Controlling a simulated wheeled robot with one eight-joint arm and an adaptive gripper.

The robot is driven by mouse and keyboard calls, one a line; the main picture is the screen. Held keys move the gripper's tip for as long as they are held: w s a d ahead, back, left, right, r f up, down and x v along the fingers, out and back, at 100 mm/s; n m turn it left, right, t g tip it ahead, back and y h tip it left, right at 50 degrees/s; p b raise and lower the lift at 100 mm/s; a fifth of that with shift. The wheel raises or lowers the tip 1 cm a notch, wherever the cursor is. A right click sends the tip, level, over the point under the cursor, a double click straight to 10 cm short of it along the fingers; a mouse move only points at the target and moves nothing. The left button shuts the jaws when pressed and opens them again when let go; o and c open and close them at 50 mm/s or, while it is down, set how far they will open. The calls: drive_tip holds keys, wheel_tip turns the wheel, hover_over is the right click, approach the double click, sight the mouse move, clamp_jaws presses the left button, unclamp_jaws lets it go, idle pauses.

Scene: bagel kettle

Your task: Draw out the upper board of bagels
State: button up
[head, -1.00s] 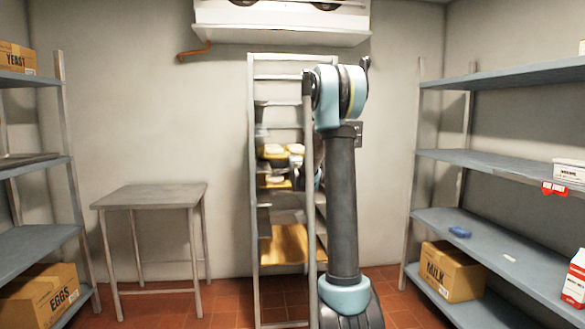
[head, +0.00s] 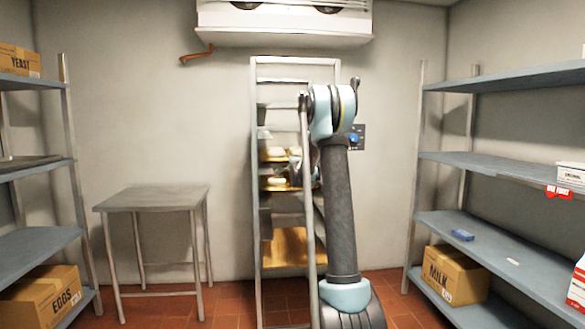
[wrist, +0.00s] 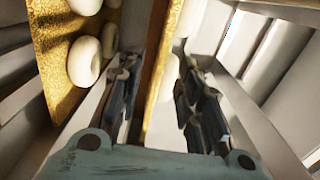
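In the wrist view, the upper board (wrist: 157,75) shows nearly edge-on as a narrow golden strip between the two fingers of my gripper (wrist: 160,92). The fingers are apart, one on each side of the strip; I cannot tell whether either touches it. Another golden board (wrist: 57,70) shows its face at left, with several pale bagels (wrist: 84,62) on it. In the head view, the bagel boards (head: 272,187) sit in a tall metal rack (head: 256,210). My forearm and the rack post hide part of them, and my gripper cannot be made out there.
A lower wooden board (head: 285,248) lies in the rack. A small bare table (head: 150,197) stands left of it. Shelves line the left (head: 35,240) and right (head: 480,165) walls. A milk box (head: 455,275) sits low at right. Red floor is open between table and rack.

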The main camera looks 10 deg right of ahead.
drive_tip(key=shift+w, duration=3.4)
clamp_jaws()
